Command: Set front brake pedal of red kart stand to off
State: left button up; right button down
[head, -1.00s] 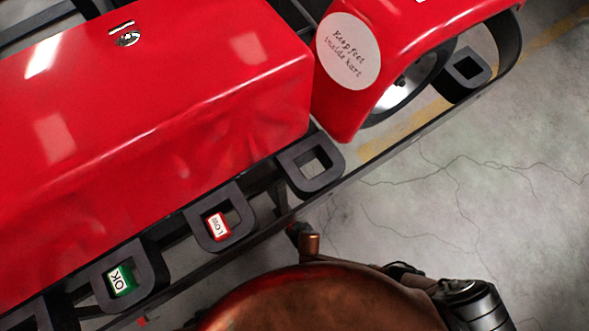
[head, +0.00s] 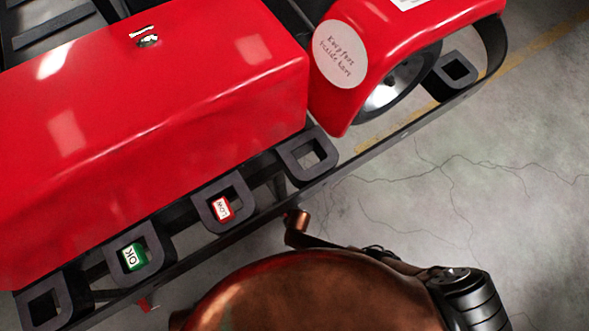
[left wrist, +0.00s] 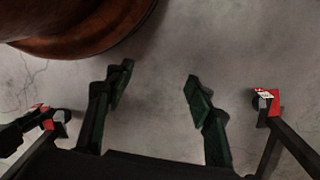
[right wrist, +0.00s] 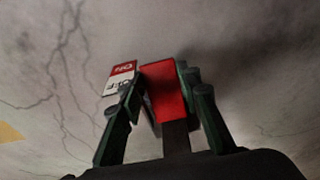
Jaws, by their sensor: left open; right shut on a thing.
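The red kart stand (head: 190,120) fills the upper left of the head view. In the right wrist view my right gripper (right wrist: 158,88) is shut on a red pedal-like block (right wrist: 164,95) with a dark stem. A red-and-white tag (right wrist: 120,78), whose lettering seems to read on and off, sits just left of the block, partly behind a finger. In the left wrist view my left gripper (left wrist: 160,85) is open and empty above the floor. Neither gripper shows in the head view. I cannot tell which pedal the block belongs to.
A small red piece (head: 148,303) shows below the rail. Dark bars with red-and-white ends (left wrist: 268,100) flank my left gripper. Cracked concrete floor (head: 450,210) is clear at right.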

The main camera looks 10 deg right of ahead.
jog(key=shift+w+r+g, duration=0.3)
jog(key=shift+r+g, duration=0.2)
jog(key=shift+g, duration=0.1)
pick_arm(q)
notch_tip(320, 180, down, 3)
jog(key=shift+s+a+f, duration=0.1)
jog(key=shift+s+a, duration=0.05)
pick_arm(e)
jog(key=shift+s+d+g+h, duration=0.1)
jog(key=shift+s+g+h, duration=0.1)
jog(key=shift+g+h, duration=0.1)
jog(key=c, duration=1.4)
grip_release()
jog(key=shift+r, duration=0.1)
notch_tip(320, 180, up, 12)
jog(key=shift+s, duration=0.15)
